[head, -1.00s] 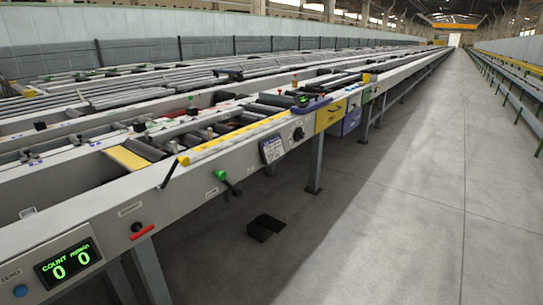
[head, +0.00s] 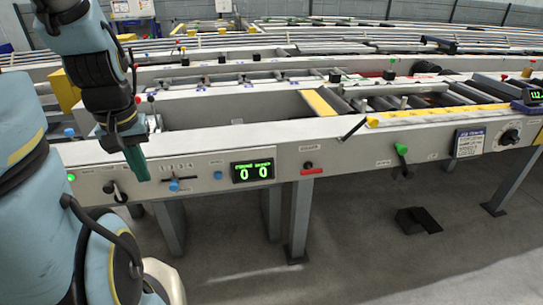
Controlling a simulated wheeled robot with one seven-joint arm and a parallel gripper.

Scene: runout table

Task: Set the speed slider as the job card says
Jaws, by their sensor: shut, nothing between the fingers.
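The speed slider (head: 174,185) appears to be the small blue knob under a short numbered scale on the grey front panel at left. The exact mark it stands at is too small to read. My gripper (head: 138,167) points down in front of the panel, just left of the slider. Its dark green fingers are shut and empty, and it looks apart from the knob.
A display (head: 253,171) reading 0 and 0 is right of the slider. A black rotary handle (head: 115,191) is left of it. A red-marked switch (head: 308,168), a green-knobbed lever (head: 402,152) and a dial (head: 510,136) follow rightwards. A black pedal (head: 417,220) lies on otherwise open floor.

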